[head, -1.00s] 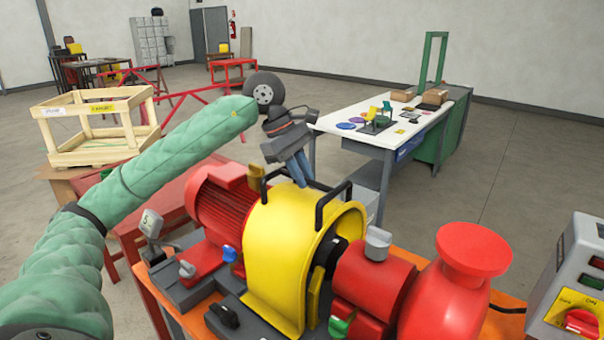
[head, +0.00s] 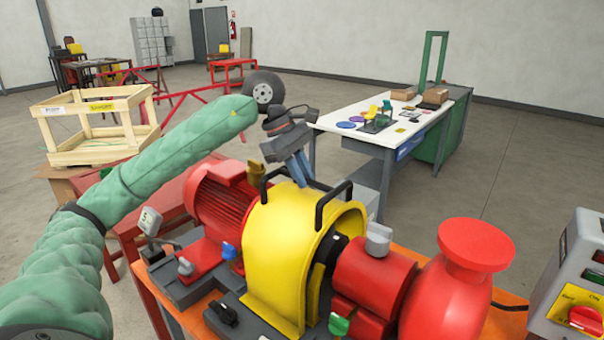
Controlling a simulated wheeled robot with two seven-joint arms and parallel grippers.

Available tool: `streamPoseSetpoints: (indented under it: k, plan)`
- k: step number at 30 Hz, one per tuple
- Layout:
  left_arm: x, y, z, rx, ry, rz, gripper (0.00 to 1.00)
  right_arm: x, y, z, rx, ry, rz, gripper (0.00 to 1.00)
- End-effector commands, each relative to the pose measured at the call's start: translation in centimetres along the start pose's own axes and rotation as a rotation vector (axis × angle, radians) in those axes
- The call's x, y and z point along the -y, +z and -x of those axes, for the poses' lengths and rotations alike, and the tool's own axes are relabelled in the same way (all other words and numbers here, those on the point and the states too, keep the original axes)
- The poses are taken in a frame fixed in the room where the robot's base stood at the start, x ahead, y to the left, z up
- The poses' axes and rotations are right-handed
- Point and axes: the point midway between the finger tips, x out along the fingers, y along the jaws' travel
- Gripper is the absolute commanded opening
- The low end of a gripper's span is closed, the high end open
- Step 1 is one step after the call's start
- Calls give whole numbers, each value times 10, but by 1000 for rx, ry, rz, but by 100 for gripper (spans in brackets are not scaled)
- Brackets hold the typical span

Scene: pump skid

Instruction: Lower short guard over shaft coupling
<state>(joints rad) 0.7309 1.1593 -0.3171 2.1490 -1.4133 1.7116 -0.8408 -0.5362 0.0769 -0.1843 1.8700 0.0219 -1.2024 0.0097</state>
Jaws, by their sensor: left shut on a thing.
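The short guard (head: 290,235) is a yellow arched cover with two black handles on top. It stands upright around the shaft, between the red ribbed motor (head: 216,205) and the red pump (head: 450,285). My left gripper (head: 300,178) reaches in from the far left and is shut at the guard's left handle (head: 264,188), its blue fingers pointing down; the exact contact is partly hidden. The coupling is mostly hidden under the guard; a black shaft part (head: 336,246) shows at its open right end. I cannot tell whether the guard's lower flange touches the grey base. My right gripper is out of view.
A grey control box (head: 575,270) with a red knob stands at the right edge. Green (head: 339,324) and blue (head: 229,252) clamp-like parts sit beside the guard. A white-topped workbench (head: 340,122) and a wooden crate (head: 95,155) stand behind. The floor at right is free.

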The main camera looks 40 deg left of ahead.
Motion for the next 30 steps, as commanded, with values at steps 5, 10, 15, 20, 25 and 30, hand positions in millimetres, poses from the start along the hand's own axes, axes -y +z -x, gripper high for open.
streamPoseSetpoints:
  k: [5, 10, 15, 20, 25, 30]
  plan:
    - [0, 0, 1, 0, 2, -1, 0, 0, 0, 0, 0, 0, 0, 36]
    - [0, 0, 1, 1, 2, -1, 24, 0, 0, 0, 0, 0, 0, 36]
    - [0, 0, 0, 0, 1, 0, 40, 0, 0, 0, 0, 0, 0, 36]
    - [0, 0, -1, 0, -2, 0, 40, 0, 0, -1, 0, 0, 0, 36]
    - [0, 0, -1, 0, -1, 0, 40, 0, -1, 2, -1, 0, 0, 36]
    - [0, 0, -1, 0, -1, 0, 40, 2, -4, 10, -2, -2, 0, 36]
